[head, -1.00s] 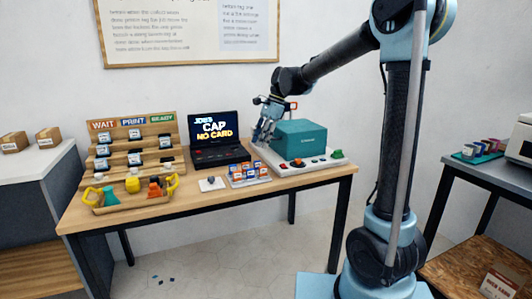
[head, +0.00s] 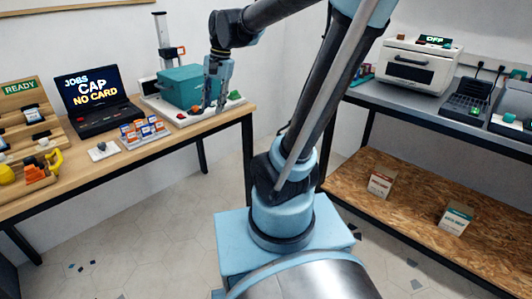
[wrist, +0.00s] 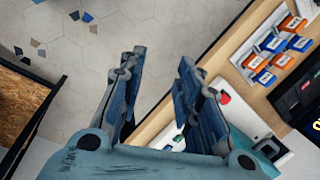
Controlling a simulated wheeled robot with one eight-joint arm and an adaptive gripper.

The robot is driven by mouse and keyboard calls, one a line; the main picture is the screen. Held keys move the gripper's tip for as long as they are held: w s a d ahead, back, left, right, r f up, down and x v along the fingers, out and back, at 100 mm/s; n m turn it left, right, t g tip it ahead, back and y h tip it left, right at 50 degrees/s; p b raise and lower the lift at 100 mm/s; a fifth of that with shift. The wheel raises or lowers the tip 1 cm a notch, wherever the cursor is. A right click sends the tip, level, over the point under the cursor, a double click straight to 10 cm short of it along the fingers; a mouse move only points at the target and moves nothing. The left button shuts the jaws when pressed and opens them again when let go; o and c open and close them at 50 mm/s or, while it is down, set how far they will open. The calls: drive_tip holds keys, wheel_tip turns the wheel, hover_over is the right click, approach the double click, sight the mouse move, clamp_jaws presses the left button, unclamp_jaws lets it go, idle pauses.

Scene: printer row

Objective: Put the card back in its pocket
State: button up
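Several orange, blue and white cards stand in a light card holder (head: 130,144) on the wooden table. The same holder (wrist: 250,62) shows at the upper right in the wrist view. I cannot tell which of its pockets is empty. No loose card is clear in any view. My gripper (head: 212,108) hangs fingers down by the teal printer at the table's right end, right of the card holder and apart from it. In the wrist view my gripper (wrist: 162,58) has its two blue fingers spread, with only floor and table edge showing between them.
A laptop (head: 92,98) reads "JOBS CAP NO CARD". A small white block (head: 102,152) with a dark knob sits left of the holder. The teal printer (head: 178,84) stands on a white base with buttons. A grey bench (head: 440,110) with machines is at right.

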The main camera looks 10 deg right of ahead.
drive_tip(key=s+d+f+n+t+h, duration=0.1)
drive_tip(key=s+d+f+n, duration=0.5)
drive_tip(key=s+d+f, duration=0.7)
drive_tip(key=shift+s+d+f+t+h, duration=0.2)
drive_tip(key=shift+s+d+t+h, duration=0.2)
drive_tip(key=shift+s+d+h, duration=0.5)
drive_tip(key=shift+a, duration=0.1)
